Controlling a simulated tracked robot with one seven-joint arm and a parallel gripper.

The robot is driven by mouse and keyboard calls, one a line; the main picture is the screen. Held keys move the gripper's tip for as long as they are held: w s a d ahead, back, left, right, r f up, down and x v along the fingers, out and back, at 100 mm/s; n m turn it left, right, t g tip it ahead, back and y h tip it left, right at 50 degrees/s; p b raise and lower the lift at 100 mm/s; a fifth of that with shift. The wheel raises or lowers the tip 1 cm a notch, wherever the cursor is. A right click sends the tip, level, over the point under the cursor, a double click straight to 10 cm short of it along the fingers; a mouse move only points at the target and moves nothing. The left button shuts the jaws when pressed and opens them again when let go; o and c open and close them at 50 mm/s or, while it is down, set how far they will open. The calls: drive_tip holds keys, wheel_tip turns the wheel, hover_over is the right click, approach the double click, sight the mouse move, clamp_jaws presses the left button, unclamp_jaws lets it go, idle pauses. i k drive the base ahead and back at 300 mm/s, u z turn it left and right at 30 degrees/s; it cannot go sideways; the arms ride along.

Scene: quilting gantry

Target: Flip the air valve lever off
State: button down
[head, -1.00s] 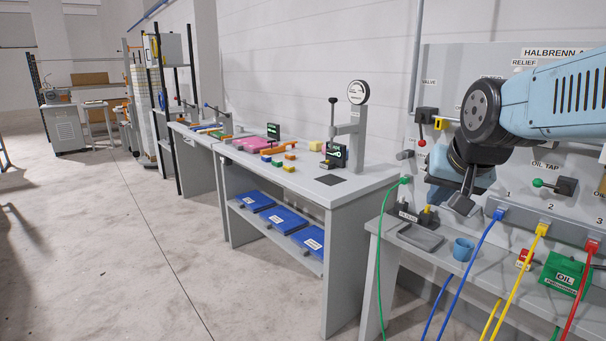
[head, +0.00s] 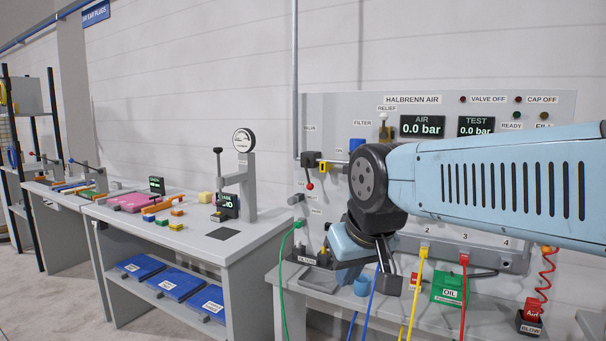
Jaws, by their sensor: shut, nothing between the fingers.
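The air valve (head: 311,160) is a dark block with a yellow part, on the left of the grey wall panel. Its lever (head: 309,177) points down and ends in a red ball knob. My gripper (head: 389,284) is shut and empty, pointing down in front of the panel. In the picture it is lower and to the right of the lever, clearly apart from it. My arm comes in from the right and covers the middle of the panel. The air display (head: 422,126) reads 0.0 bar. The lamp by the "VALVE OFF" label (head: 488,99) looks dark red.
Below the panel is a grey bench with a blue cup (head: 361,287), a green oil box (head: 449,288) and a red air block (head: 531,312). Green, blue, yellow and red hoses hang at the front. A workbench (head: 262,247) stands left, with a gauge stand (head: 246,170).

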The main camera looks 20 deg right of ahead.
sight(309, 187)
drive_tip(key=z, duration=0.3)
drive_tip(key=i, duration=1.15)
drive_tip(key=u, duration=0.45)
